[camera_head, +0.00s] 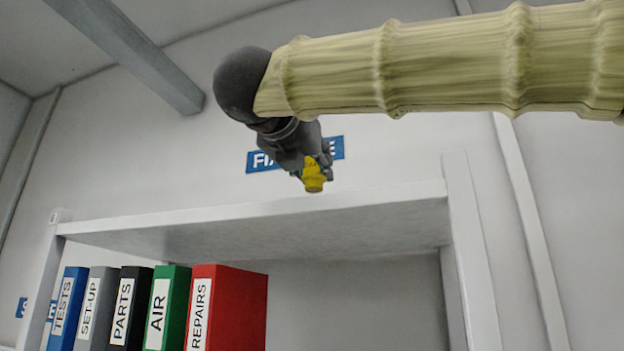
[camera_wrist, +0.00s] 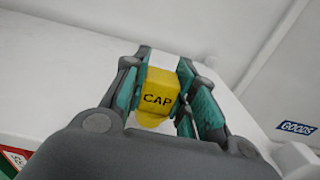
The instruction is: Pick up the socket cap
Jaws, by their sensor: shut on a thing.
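The socket cap (camera_head: 314,176) is a small yellow piece. In the wrist view the yellow cap (camera_wrist: 159,92) bears the black word CAP and sits between the two teal-padded fingers. My gripper (camera_head: 312,168) is shut on it. In the head view the gripper points down and the cap hangs below the fingers, in front of the upper part of the shelf unit. Parts of the cap are hidden by the fingers.
A white shelf unit (camera_head: 250,207) stands below and behind the gripper. Its opening holds binders, including a red one (camera_head: 230,305) and a green one (camera_head: 170,305). A blue sign (camera_head: 262,161) is on the wall, partly covered by my gripper. A GOODS sign (camera_wrist: 297,129) shows at right.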

